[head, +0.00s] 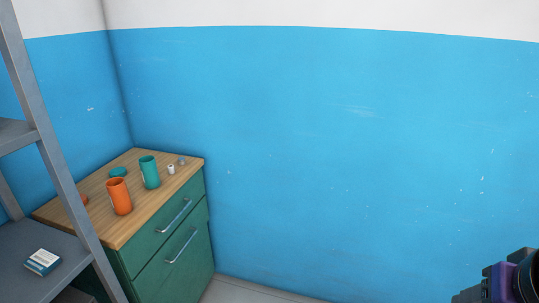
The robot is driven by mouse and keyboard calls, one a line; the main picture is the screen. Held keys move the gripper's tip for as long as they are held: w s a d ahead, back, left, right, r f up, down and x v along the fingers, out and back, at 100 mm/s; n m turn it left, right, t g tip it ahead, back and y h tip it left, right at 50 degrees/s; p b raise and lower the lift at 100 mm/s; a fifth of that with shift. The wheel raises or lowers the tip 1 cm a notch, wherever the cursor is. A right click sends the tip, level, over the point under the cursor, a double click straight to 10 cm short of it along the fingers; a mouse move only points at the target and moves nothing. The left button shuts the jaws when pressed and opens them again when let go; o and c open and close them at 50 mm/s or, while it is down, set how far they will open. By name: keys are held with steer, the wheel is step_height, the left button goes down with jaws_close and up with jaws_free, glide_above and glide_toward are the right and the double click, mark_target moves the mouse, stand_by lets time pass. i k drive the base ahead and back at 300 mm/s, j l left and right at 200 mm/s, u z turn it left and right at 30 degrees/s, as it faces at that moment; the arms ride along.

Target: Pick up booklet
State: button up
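A small booklet (42,262), blue and white, lies on the grey metal shelf at the lower left of the head view. It lies flat near the front edge of the shelf, left of the upright post. Part of my arm shows at the lower right corner, dark with a purple section. My gripper's fingers are not visible, so I cannot see its opening. The visible part of my arm is far to the right of the booklet.
The grey shelf rack (50,150) stands at the left, its slanted post near the booklet. A green cabinet (165,255) with a wooden top bears an orange cup (119,197), a teal cup (149,173) and small items. The floor right of the cabinet looks clear.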

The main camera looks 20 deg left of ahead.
mark_target(42, 262)
steer(key=u, duration=2.65)
steer(key=i, duration=0.35)
